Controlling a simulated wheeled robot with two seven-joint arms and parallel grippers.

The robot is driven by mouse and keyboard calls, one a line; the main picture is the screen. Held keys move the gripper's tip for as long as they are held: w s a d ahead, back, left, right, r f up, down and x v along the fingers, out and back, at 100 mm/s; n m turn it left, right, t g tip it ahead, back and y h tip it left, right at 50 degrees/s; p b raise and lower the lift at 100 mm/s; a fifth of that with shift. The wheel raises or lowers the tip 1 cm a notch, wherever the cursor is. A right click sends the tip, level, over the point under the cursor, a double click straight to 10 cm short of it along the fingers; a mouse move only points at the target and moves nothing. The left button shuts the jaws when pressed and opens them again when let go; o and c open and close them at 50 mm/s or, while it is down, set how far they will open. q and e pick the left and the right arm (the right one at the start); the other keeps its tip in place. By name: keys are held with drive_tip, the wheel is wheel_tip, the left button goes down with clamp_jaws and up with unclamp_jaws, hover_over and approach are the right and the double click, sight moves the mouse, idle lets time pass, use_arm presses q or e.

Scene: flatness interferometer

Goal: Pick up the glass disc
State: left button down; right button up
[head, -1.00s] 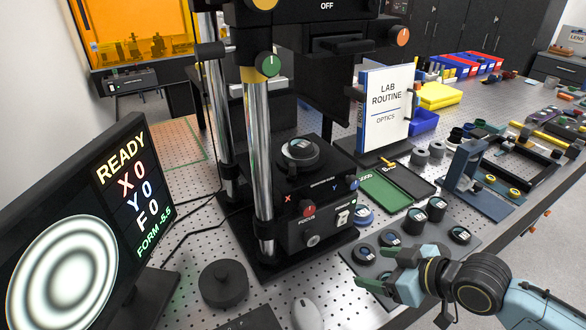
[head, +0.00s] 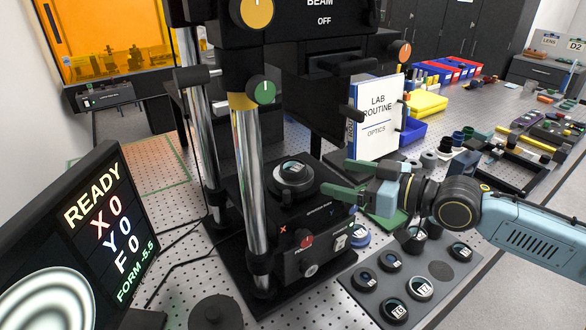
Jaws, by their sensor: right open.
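A glass disc with a dark face and a small label (head: 293,171) sits in a round black holder on the stage of the interferometer (head: 262,215). More dark-rimmed glass discs, such as one at the front (head: 421,288), lie on a grey tray (head: 440,305) at the lower right. My right gripper (head: 338,178) is open and empty, its green fingers pointing left. In the picture it is just right of the disc on the stage, apart from it; its exact height is unclear. My left gripper is not in view.
Metal posts (head: 249,190) rise at the stage's left, with the dark optical head above. A monitor (head: 80,235) stands at left. The lab routine binder (head: 377,117) stands behind my right gripper.

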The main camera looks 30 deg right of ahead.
sight(302, 169)
drive_tip(key=shift+p+x, duration=0.4)
drive_tip(key=shift+x, duration=1.95)
drive_tip(key=shift+p+x, duration=0.7)
drive_tip(key=shift+x, duration=2.45)
drive_tip(key=shift+s+f, duration=0.1)
drive_tip(key=c, duration=1.2)
